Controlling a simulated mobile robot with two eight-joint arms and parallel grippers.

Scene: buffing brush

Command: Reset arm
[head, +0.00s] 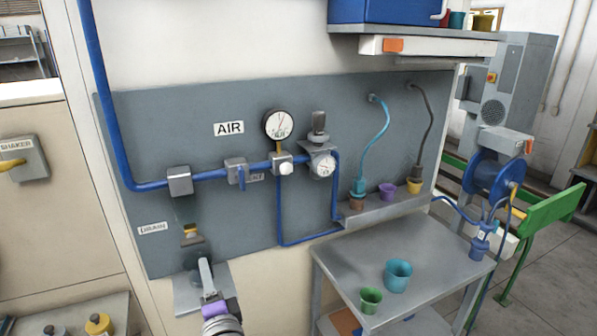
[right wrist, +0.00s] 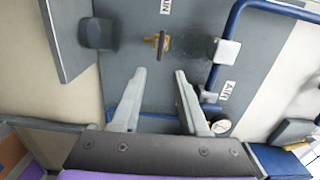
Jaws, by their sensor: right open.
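My right gripper (head: 206,264) comes up from the bottom edge, left of centre in the head view, with a purple band behind its fingers. In the right wrist view its two pale fingers (right wrist: 159,72) are apart with nothing held between them. A small brass drain fitting (head: 192,234) on the grey panel sits just above the fingertips in the head view. In the right wrist view the fitting (right wrist: 160,42) lies beyond the fingertips, apart from them. My left gripper is not in view.
The grey panel (head: 215,105) carries blue air pipe, a gauge (head: 278,124) and a regulator (head: 321,164). A grey bench (head: 345,262) with teal and green cups stands right of my arm. A grey ledge (head: 184,298) sits beside the gripper. Floor shows at far right.

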